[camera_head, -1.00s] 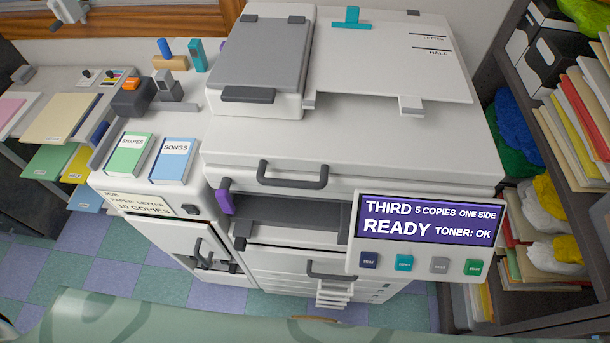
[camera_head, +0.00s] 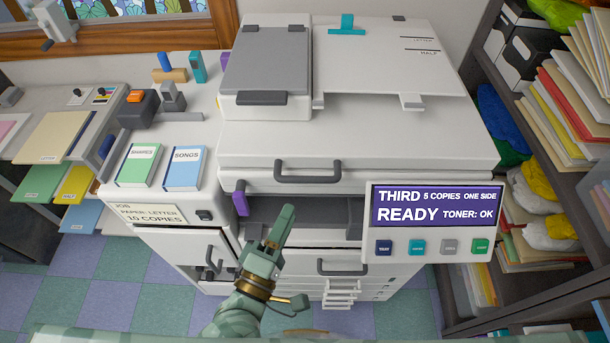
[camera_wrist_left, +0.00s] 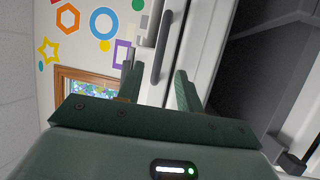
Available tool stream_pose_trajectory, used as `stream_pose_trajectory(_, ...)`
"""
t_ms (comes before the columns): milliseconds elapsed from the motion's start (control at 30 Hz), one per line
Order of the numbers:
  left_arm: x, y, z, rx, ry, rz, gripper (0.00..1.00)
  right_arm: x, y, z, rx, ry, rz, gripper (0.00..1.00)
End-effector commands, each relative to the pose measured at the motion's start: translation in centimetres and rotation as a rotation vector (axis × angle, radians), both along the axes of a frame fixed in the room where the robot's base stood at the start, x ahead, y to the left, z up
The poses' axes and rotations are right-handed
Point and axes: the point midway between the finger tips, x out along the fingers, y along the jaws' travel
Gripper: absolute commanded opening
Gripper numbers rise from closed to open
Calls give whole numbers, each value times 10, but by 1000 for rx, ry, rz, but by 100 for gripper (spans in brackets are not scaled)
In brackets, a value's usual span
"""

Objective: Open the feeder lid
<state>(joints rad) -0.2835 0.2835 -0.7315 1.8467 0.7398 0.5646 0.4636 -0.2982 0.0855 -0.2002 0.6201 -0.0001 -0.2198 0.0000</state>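The copier's feeder lid (camera_head: 265,58) is the grey panel on the raised feeder at the top left of the machine. It lies shut, with a dark handle (camera_head: 253,98) along its front edge. My left gripper (camera_head: 278,228) is below and in front of it, before the copier's dark output slot, pointing up and apart from the lid. In the left wrist view its two green fingers (camera_wrist_left: 158,84) stand apart with nothing held between them. A dark bar handle (camera_wrist_left: 161,48) on the white copier shows beyond the fingertips. My right gripper is in neither view.
A wider handle (camera_head: 308,172) juts from the copier front below the feeder. The display panel (camera_head: 433,217) reads THIRD, READY. A purple latch (camera_head: 240,201) sits left of the slot. Books (camera_head: 185,168) lie on the left ledge. A full shelf (camera_head: 554,174) stands close at right.

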Motion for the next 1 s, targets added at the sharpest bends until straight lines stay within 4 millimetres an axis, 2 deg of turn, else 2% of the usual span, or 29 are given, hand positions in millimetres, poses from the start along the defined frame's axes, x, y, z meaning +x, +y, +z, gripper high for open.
stream_pose_trajectory(33, 13, -5, 5, -2, -4, 3, 36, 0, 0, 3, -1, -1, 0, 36)
stream_pose_trajectory(200, 50, -21, 11, 1, -4, 1, 36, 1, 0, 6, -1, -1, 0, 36)
stream_pose_trajectory(400, 79, -33, 15, 4, -2, 0, 36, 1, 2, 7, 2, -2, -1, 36)
stream_pose_trajectory(567, 87, -37, 16, 2, -1, -1, 36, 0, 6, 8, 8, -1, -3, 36)
stream_pose_trajectory(800, 88, -37, 16, 3, 0, 0, 36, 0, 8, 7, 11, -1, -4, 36)
stream_pose_trajectory(833, 88, -37, 16, 4, -1, 0, 33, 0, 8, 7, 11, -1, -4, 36)
stream_pose_trajectory(933, 88, -37, 16, 4, -1, 0, 6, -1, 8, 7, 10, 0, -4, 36)
stream_pose_trajectory(967, 88, -37, 16, 4, -1, 0, 0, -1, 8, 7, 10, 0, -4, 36)
stream_pose_trajectory(1000, 88, -37, 16, 4, -1, 0, 0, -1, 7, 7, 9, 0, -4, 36)
